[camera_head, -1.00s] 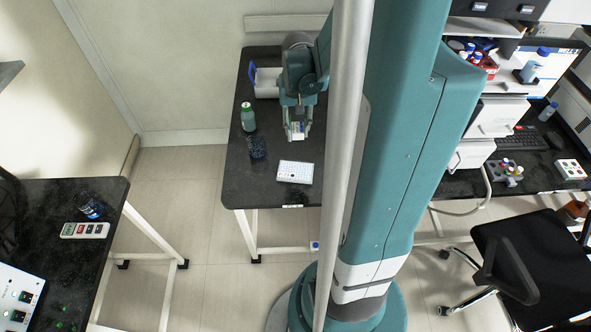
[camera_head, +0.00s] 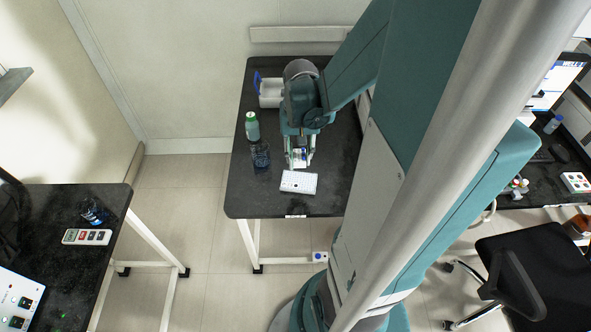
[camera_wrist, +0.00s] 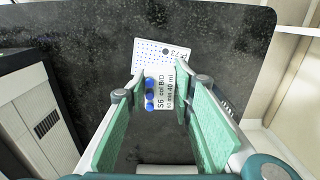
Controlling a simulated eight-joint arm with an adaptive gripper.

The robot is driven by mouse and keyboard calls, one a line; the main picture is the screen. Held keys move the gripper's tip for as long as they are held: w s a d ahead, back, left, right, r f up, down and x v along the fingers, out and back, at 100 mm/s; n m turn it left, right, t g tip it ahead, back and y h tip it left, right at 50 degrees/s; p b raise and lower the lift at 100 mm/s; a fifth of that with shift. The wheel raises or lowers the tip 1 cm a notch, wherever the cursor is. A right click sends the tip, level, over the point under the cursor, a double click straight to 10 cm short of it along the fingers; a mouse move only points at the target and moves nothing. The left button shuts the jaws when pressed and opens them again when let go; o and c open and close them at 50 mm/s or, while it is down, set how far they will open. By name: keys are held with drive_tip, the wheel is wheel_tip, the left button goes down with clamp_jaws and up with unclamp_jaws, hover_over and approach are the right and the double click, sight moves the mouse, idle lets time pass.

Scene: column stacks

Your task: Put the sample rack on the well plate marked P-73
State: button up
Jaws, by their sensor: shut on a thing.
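The sample rack is a small white block with blue caps and a printed label, seen in the wrist view (camera_wrist: 160,88) and, small, in the head view (camera_head: 299,154). My gripper (camera_head: 299,163) is shut on it, with a fingertip at either side in the wrist view (camera_wrist: 163,90). The well plate (camera_head: 299,183) is white and flat on the dark table, just in front of the gripper. In the wrist view the plate (camera_wrist: 150,52) lies beyond the rack, which hides its near edge.
A dark blue see-through item (camera_head: 260,155) and a green bottle with a white cap (camera_head: 252,127) stand left of the gripper. A white container with a blue handle (camera_head: 269,92) is at the back. The table's front edge (camera_head: 270,216) is close beyond the plate.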

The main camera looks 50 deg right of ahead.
drive_tip(key=b, duration=0.2)
hover_over(299, 182)
drive_tip(key=shift+f, duration=2.9)
drive_tip(key=shift+f+b, duration=0.45)
drive_tip(key=shift+f, duration=1.65)
drive_tip(key=shift+f, duration=0.15)
drive_tip(key=o, duration=0.9)
drive_tip(key=shift+r, duration=0.2)
drive_tip(key=shift+r+p, duration=1.65)
drive_tip(key=shift+r, duration=4.35)
